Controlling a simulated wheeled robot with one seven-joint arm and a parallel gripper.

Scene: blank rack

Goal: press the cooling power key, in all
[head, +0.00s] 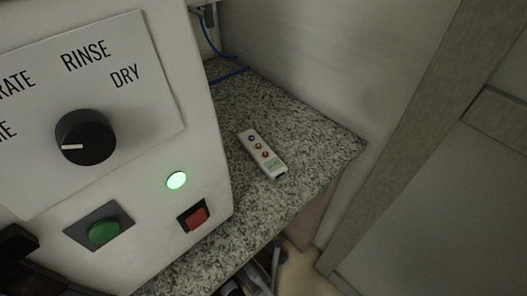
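A small white handheld control (263,154) lies on the speckled counter, right of the white machine. It has a blue key (252,138), an orange key (258,146) and a red key (265,154) in a row. Small marks near its lower end are too small to read. No key can be read as the cooling power key. A dark shape (16,243) at the lower left edge may be part of my gripper; its fingertips cannot be made out. Nothing touches the control.
The machine's panel has a black knob (86,137), a lit green lamp (177,180), a green button (103,232) and a red switch (197,217). A blue cable (230,75) lies at the back of the counter (325,146). The counter right of the control is clear.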

